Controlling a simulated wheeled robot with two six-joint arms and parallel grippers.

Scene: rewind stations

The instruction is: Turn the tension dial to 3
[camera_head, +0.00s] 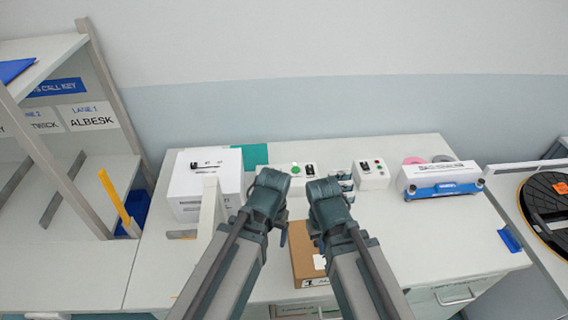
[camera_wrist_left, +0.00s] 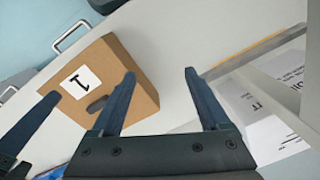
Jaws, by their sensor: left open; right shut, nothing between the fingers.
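I cannot make out a tension dial or its numbers. A white control box (camera_head: 298,172) with a green button and black parts stands at the back of the table, partly behind my left arm. A second control box (camera_head: 372,175) with red and green buttons stands to its right. My left gripper (camera_head: 268,195) is above the table's middle; in the left wrist view its two fingers (camera_wrist_left: 160,73) are apart and empty, pointing towards a brown carton (camera_wrist_left: 110,82). My right gripper (camera_head: 330,200) is close beside it, shut and empty; its fingertips are mostly hidden.
The brown carton (camera_head: 305,255) sits below my arms. A white box (camera_head: 198,185) stands at the table's left, a white and blue unit (camera_head: 441,182) at the back right. A black reel (camera_head: 550,205) lies far right. The table's right front (camera_head: 450,235) is clear.

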